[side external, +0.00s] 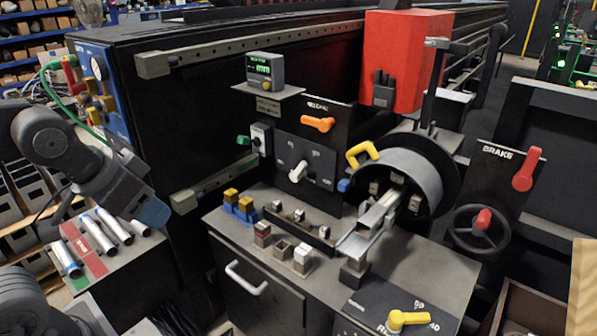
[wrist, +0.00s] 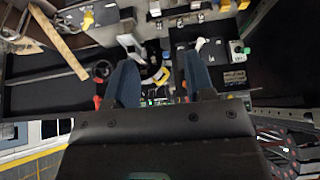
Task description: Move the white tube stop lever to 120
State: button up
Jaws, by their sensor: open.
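The white tube stop lever (side external: 299,171) sits on a black panel (side external: 318,157) with small pale labels around it, too small to read. Its handle points down and to the left in the side view. My gripper (side external: 154,213) is at the left in the side view, well away from the lever, above the side of the tube table. In the wrist view its two blue fingers (wrist: 160,78) are spread apart with nothing between them.
An orange lever (side external: 318,124) is just above the white one. A yellow handle (side external: 361,154) and a drum (side external: 412,178) stand to its right. Metal tubes (side external: 97,236) lie below my gripper. A red brake lever (side external: 526,169) and yellow lever (side external: 407,319) are farther right.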

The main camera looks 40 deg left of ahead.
aim_at(301, 167)
jog(key=w+a+f+m+t+y, duration=0.1)
jog(key=w+a+f+t, duration=0.15)
jog(key=w, duration=1.25)
jog(key=w+a+f+m+t, duration=0.2)
jog(key=w+a+t, duration=0.2)
jog(key=w, duration=1.1)
jog(key=w+a+f+m+t, duration=0.1)
jog(key=w+a+f+t, duration=0.15)
jog(key=f, duration=0.35)
jog(key=w+a+f+m+t+h, duration=0.1)
jog(key=w+f, duration=0.3)
jog(key=f, duration=0.2)
jog(key=w+a+f+m+t, duration=0.1)
jog(key=w+a+f+t, duration=0.15)
jog(key=f, duration=0.45)
jog(key=w, duration=1.4)
jog(key=shift+w+d+r, duration=0.1)
jog(key=shift+w+d, duration=0.1)
jog(key=shift+w, duration=0.1)
jog(key=shift+c, duration=0.2)
grip_shut()
